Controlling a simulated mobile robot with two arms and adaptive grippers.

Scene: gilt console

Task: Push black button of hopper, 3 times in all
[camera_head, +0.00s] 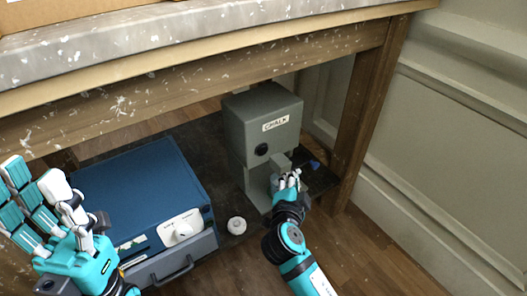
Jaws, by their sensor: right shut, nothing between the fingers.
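The hopper (245,115) is a grey box on a narrower grey stand, under the workbench, with a label reading CHALK on its front. Its black button (261,149) is a round knob on the front face, below the label, and is uncovered. My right gripper (287,179) is shut and empty. In the picture it lies below and to the right of the button, in front of the hopper's lower part, and hides some of it. I cannot tell whether it touches the hopper. My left gripper (38,190) is at the left edge, fingers extended and apart, empty, far from the hopper.
A blue case (140,185) with a grey drawer front (170,262) stands left of the hopper. A small white round object (236,225) lies on the floor between them. The workbench top (170,35) overhangs, and a wooden leg (368,110) stands right of the hopper.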

